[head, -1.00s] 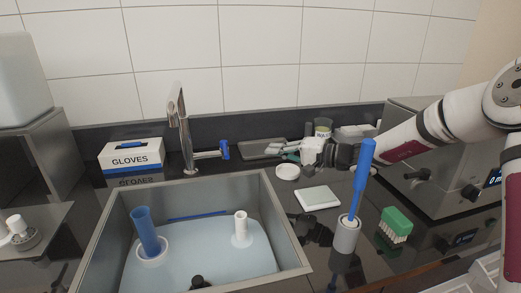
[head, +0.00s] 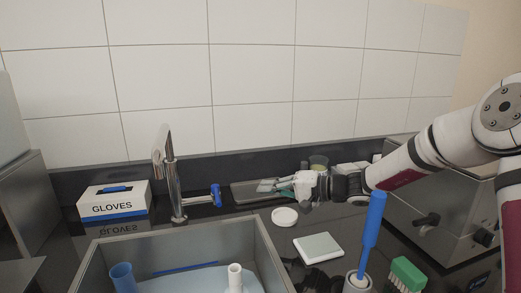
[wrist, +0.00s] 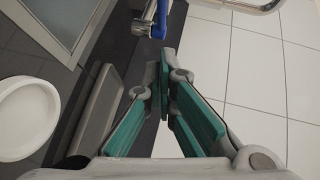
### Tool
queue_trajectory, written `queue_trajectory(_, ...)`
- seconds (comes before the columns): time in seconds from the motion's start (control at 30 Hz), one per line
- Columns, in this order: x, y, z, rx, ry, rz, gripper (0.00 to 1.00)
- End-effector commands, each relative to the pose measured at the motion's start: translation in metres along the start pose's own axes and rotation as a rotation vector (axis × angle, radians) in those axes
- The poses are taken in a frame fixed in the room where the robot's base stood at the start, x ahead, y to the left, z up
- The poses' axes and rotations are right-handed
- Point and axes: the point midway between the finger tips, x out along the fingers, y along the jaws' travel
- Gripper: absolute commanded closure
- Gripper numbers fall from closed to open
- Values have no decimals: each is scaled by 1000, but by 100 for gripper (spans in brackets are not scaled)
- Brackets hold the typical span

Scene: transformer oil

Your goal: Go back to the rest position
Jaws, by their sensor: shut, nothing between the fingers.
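My gripper (head: 268,186) reaches out from the right above the back of the counter, pointing left. It is empty. In the wrist view its teal-padded fingers (wrist: 165,72) come together at the tips, with nothing between them. In the head view it is in front of the dark flat tray (head: 245,195) and behind the round white dish (head: 284,217), clear of the tap's blue handle (head: 216,195) to its left.
A metal sink (head: 95,268) holds blue and white tubes. A GLOVES box (head: 113,203) stands at the left. A white square pad (head: 319,247), a blue-handled brush (head: 373,228) in a holder and a green brush (head: 407,273) are in front. A steel appliance (head: 445,200) stands right.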

Motion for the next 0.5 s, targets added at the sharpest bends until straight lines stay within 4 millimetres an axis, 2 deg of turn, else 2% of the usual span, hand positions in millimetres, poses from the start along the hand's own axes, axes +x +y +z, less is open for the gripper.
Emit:
queue_trajectory(0.27, -5, -17, 38, -48, -91, 99, 100)
queue_trajectory(0.5, -24, -37, 90, -115, -200, 258, 100)
